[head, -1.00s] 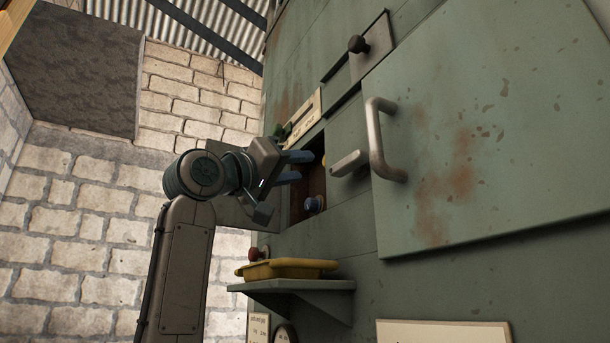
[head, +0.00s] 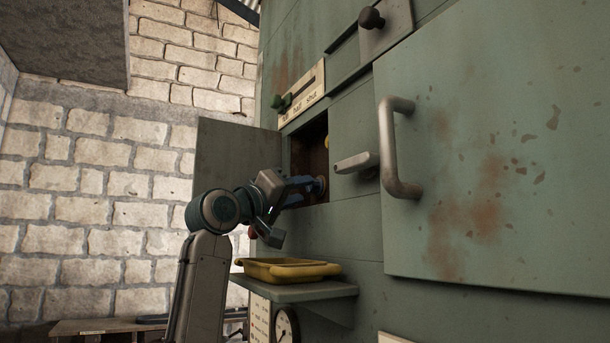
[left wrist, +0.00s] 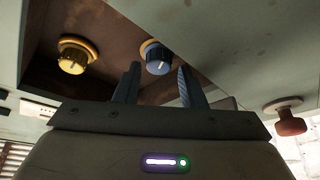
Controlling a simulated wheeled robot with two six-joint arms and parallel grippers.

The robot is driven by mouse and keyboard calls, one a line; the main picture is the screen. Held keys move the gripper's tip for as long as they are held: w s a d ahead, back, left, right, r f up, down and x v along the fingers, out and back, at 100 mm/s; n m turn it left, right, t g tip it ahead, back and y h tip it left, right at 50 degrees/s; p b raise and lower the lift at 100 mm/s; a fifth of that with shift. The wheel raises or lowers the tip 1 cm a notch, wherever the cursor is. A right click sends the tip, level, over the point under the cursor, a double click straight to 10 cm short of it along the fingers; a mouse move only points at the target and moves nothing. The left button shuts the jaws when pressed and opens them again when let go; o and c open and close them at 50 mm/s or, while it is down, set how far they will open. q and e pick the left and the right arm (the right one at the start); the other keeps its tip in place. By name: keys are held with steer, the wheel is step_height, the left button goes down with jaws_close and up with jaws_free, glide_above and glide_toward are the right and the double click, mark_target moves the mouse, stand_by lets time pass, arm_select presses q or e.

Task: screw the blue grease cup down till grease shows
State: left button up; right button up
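The blue grease cup (left wrist: 157,57) is a ridged knob on a collar inside an open recess. It shows in the left wrist view between the fingertips of my left gripper, a little beyond them. In the head view its edge (head: 321,185) shows just past the fingers. My left gripper (head: 306,187) reaches into the recess. Its fingers (left wrist: 157,72) are apart, one on each side of the cup, with a gap visible; I cannot tell whether either touches it. No grease is visible. My right gripper is not in view.
A yellow cup (left wrist: 73,57) sits beside the blue one. The recess door (head: 235,150) stands open behind my arm. Below, a shelf (head: 320,291) holds a yellow tray (head: 288,272). A red knob (left wrist: 290,122) is near. A latch (head: 355,163) and handle (head: 387,150) are at right.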

mark_target(313, 186)
arm_select(q)
steer(key=shift+p+x, duration=0.5)
steer(key=shift+x, duration=0.75)
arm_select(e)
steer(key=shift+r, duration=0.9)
arm_select(q)
steer(key=shift+c, duration=0.5)
steer(key=shift+s, duration=0.1)
steer(key=c, duration=0.6)
steer(key=shift+f+m+h+b, duration=0.15)
steer(key=shift+m+h+b, duration=0.5)
steer(key=shift+m, duration=0.45)
steer(key=shift+w+m+g+h+b, duration=0.2)
steer(key=shift+m+g+h+b, duration=0.25)
steer(key=shift+m, duration=0.75)
steer(key=shift+m+g+h, duration=0.25)
steer(key=shift+m+h, duration=0.35)
steer(key=shift+m, duration=0.7)
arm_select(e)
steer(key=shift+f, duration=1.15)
